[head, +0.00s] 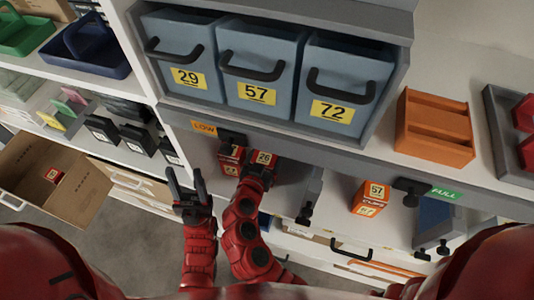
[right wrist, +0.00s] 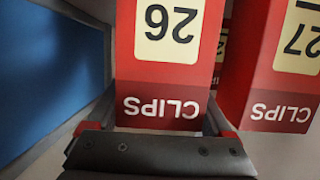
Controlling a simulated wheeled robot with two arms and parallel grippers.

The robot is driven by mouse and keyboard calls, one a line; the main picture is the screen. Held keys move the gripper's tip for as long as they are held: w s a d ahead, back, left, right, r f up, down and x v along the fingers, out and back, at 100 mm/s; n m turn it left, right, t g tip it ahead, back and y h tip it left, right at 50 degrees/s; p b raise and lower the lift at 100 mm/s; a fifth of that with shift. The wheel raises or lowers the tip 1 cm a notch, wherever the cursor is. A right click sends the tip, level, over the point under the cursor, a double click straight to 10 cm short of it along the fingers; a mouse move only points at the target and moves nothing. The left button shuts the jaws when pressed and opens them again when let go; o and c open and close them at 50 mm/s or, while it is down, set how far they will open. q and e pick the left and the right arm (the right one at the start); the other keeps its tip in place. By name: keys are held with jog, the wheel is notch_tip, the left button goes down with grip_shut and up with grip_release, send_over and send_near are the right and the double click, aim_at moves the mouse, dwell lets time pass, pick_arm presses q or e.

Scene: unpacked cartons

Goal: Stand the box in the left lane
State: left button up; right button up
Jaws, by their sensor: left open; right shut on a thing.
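A red box numbered 26 (head: 263,158) is held upright in the shelf bay under the LOW label (head: 204,128). My right gripper (head: 257,174) is shut on it. In the right wrist view the red CLIPS box 26 (right wrist: 165,75) sits between the fingers, its print upside down. Another red box (head: 231,155) stands to its left in the head view; the right wrist view shows it as box 27 (right wrist: 275,75), close beside. Part of a further red box (right wrist: 222,45) shows behind. My left gripper (head: 187,190) is open and empty, in front of the shelf.
A grey divider (head: 312,188) stands right of the held box. An orange box 57 (head: 370,197) stands farther right, near the FULL label (head: 445,192). Blue bins (head: 262,58) fill the shelf above. An open carton (head: 90,195) is at the left. A blue panel (right wrist: 50,75) flanks the right wrist.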

jog(key=shift+f, duration=0.15)
jog(key=o, duration=1.5)
jog(key=shift+o, duration=0.2)
jog(key=shift+r, duration=0.25)
jog(key=shift+s+a, duration=0.15)
jog(key=shift+s, duration=0.15)
jog(key=b+v, duration=0.2)
jog(key=v, duration=0.9)
jog(key=shift+s, duration=0.2)
